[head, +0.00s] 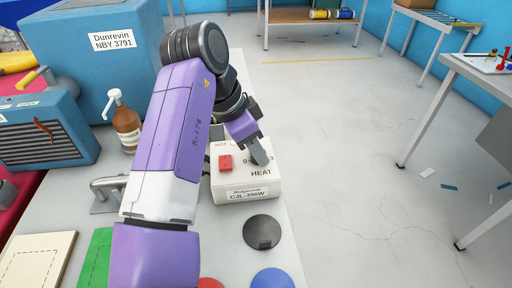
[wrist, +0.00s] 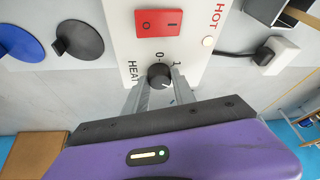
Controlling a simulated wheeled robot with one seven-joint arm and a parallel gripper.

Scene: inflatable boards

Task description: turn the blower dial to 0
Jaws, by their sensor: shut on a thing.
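The white blower control box (head: 262,188) sits on the bench, with a red rocker switch (head: 225,163) and the word HEAT on top. My gripper (head: 259,153) reaches down over the box and hides the dial in the head view. In the wrist view the small dark round dial (wrist: 159,76) sits between the two grey fingers of my gripper (wrist: 160,88), which are shut on it. Printed 0 and 1 marks show beside the dial. A pale pointer mark is faint on the dial, and I cannot tell surely which number it points at.
A black disc with a tab (head: 263,232) and a blue disc (head: 273,279) lie near the box. A brown pump bottle (head: 127,127) and a blue slatted unit (head: 45,136) stand to the left. A grey plug with a cable (wrist: 275,55) is beside the box.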

